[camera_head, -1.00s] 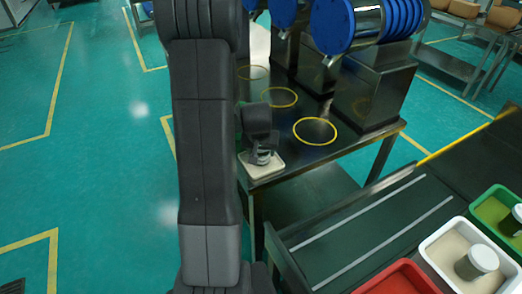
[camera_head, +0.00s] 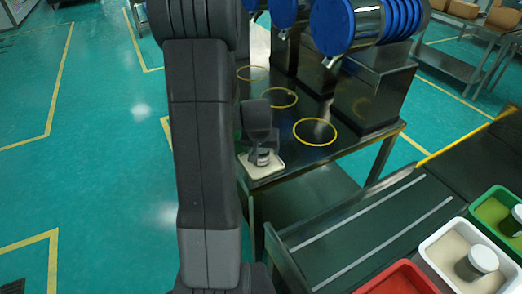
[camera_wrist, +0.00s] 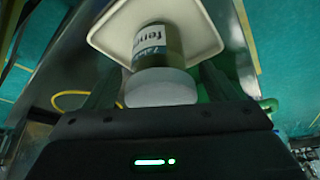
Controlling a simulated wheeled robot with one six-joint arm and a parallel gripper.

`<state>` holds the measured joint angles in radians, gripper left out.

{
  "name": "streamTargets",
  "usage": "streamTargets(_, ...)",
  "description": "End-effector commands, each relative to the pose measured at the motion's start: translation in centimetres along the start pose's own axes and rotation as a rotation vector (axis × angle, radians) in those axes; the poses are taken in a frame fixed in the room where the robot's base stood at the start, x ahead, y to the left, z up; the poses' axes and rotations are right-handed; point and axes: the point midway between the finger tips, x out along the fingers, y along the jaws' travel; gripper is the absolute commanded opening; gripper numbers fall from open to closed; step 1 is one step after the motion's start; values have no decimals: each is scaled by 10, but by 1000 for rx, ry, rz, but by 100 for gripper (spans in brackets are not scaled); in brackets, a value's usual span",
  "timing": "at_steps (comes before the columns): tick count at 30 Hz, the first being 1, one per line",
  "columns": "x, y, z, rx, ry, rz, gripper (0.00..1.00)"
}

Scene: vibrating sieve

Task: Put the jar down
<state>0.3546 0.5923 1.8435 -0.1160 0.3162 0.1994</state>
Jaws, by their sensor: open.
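The jar (camera_head: 262,158), with a pale lid and a printed label, stands on a small cream tray (camera_head: 272,171) at the near corner of the dark metal table. In the wrist view the jar (camera_wrist: 158,60) shows its label, and the tray (camera_wrist: 110,30) lies beyond it. My gripper (camera_head: 261,147) is open just above the jar in the head view. In the wrist view its fingers (camera_wrist: 163,88) lie on either side of the lid, with the jar between them. The jar's base and its contact with the tray are partly hidden.
Yellow rings (camera_head: 315,131) mark the table top, beside machines with blue drums (camera_head: 345,25). A dark conveyor (camera_head: 375,225) lies to the right. White (camera_head: 440,262), green (camera_head: 480,205) and red (camera_head: 400,280) bins stand at lower right; jars stand in the white and green ones.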

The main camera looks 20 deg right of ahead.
Motion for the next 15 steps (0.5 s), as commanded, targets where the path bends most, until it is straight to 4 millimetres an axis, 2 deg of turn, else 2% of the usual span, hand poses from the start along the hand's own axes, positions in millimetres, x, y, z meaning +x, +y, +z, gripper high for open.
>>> streamTargets(9,-58,0,-1,-1,5,-1,79)
streamTargets(15,-87,0,-1,0,3,-1,79)
